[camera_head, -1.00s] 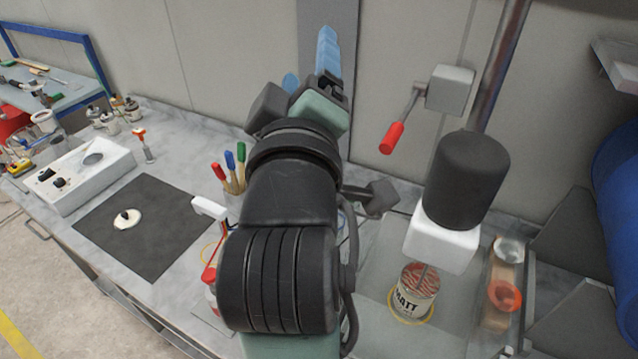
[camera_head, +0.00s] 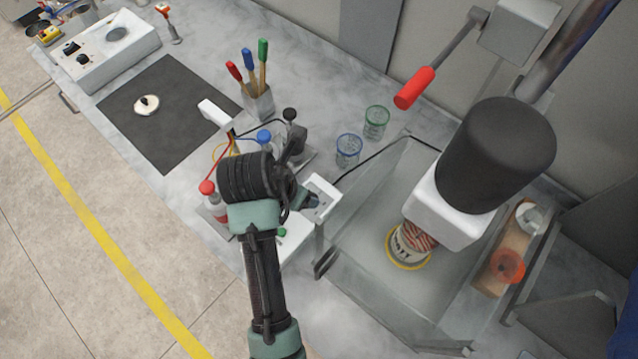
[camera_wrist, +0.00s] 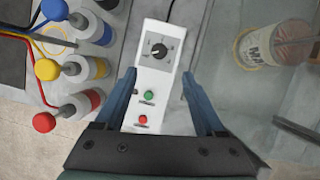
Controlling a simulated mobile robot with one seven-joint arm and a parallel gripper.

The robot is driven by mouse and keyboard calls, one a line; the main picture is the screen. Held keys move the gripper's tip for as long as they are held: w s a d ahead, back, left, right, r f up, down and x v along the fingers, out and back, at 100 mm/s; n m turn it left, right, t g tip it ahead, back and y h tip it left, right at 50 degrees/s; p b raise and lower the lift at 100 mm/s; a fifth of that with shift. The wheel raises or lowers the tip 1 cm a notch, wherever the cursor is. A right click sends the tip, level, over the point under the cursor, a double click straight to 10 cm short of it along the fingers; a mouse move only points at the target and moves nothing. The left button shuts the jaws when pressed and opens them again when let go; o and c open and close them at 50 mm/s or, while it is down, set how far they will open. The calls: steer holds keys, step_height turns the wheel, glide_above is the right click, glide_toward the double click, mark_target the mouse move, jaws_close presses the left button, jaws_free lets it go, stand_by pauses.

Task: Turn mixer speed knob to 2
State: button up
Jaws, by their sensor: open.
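The white control box (camera_wrist: 155,78) lies under my gripper in the wrist view. It has a black round knob (camera_wrist: 158,50) on a marked dial, with a green button (camera_wrist: 150,95) and a red button (camera_wrist: 143,119) below; the knob's setting is too small to read. My gripper (camera_wrist: 158,75) is open and empty, its blue fingers on either side of the box, tips a little short of the knob. In the head view my gripper (camera_head: 308,201) is over the box (camera_head: 323,194), partly hiding it. The mixer (camera_head: 495,155) stands right, above a paint can (camera_head: 408,246).
Bottles with red, yellow and blue caps (camera_wrist: 75,70) stand close left of the box. A clear-walled enclosure (camera_head: 375,290) around the can is close on the right. A red-handled lever (camera_head: 415,88), two mesh cups (camera_head: 349,149) and a brush holder (camera_head: 258,101) stand further back.

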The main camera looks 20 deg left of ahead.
steer(key=p+x, duration=0.1)
steer(key=x, duration=1.1)
steer(key=shift+s+a+f, duration=0.1)
jaws_close()
